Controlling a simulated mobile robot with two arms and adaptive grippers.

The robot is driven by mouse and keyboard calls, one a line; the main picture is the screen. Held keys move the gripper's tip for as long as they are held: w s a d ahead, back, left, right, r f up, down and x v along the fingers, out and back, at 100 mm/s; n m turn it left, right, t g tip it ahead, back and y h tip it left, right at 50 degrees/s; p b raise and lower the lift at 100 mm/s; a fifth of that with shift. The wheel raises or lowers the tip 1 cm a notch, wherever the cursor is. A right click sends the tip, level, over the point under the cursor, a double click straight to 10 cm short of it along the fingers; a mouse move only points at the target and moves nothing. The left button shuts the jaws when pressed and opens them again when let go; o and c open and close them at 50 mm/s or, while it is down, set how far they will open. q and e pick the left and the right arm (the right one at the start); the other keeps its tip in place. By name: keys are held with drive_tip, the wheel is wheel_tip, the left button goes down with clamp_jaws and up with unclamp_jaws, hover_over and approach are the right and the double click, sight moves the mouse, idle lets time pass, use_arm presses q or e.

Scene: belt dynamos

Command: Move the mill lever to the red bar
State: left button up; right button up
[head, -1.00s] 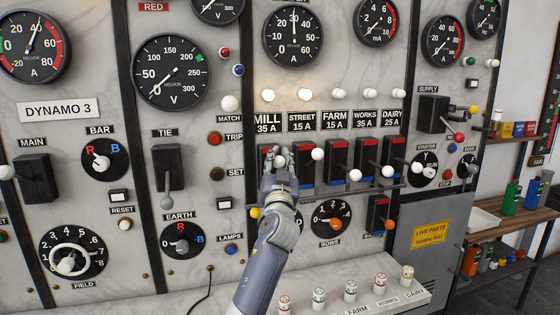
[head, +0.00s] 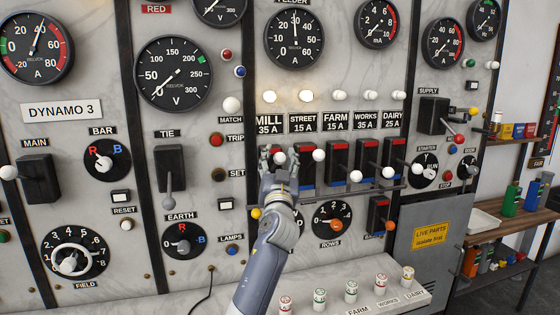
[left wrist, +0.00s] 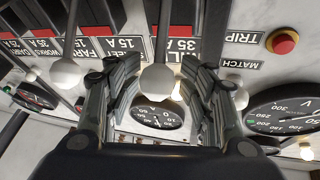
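The mill lever's white knob (head: 279,158) stands out from the black switch under the MILL 35 A label (head: 268,125). The knob is about level with the switch's middle. My left gripper (head: 278,157) is open, with a finger on either side of the knob. In the left wrist view, the picture is upside down and the knob (left wrist: 157,82) sits between the two fingers, with gaps on both sides. Red strips mark the tops of the feeder switches, such as the farm switch's red strip (head: 341,141); the gripper partly hides the mill switch. My right gripper is not in view.
The street knob (head: 318,155) is close to the right. The farm knob (head: 356,176), works knob (head: 387,172) and dairy knob (head: 417,168) sit further right. The red TRIP button (head: 217,139) is on the left. A rotary ROWS dial (head: 331,219) is below.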

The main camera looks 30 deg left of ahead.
use_arm(q)
drive_tip(key=shift+s, duration=0.1)
drive_tip(key=shift+d+f, duration=0.1)
drive_tip(key=shift+f, duration=0.1)
drive_tip(key=shift+d+f, duration=0.15)
drive_tip(key=v, duration=1.1)
drive_tip(key=shift+s, duration=0.4)
